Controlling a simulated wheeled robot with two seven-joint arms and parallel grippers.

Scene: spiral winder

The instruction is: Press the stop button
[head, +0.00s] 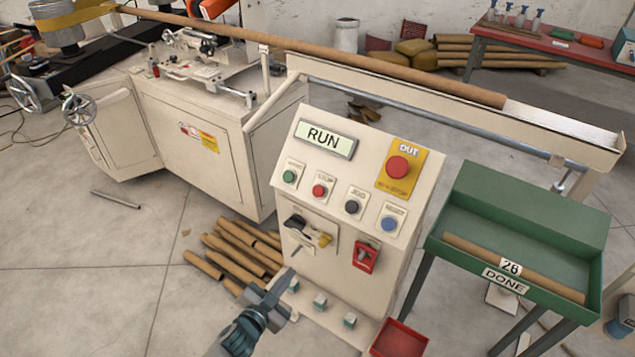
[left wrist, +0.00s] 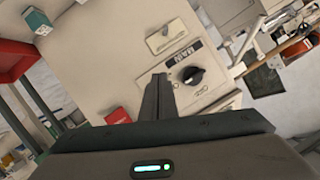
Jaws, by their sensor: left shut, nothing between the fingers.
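The stop button (head: 319,190) is a small red round button under a label, on the sloped face of the cream control panel (head: 345,235). It sits between a green button (head: 289,177) and a black button (head: 352,206). A display above reads RUN (head: 325,138). My left gripper (head: 288,278) is shut and empty, low in front of the panel, below and left of the stop button and apart from it. In the left wrist view its fingers (left wrist: 160,90) point toward the panel's black rotary switch (left wrist: 193,75). My right gripper is not visible.
A larger red button (head: 397,167) on a yellow plate is at the panel's upper right. A blue button (head: 389,224) is below it. A red lockout box (head: 364,257) is lower down. A green tray (head: 464,215) holding a tube stands at right. Tubes (head: 238,250) lie on the floor.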

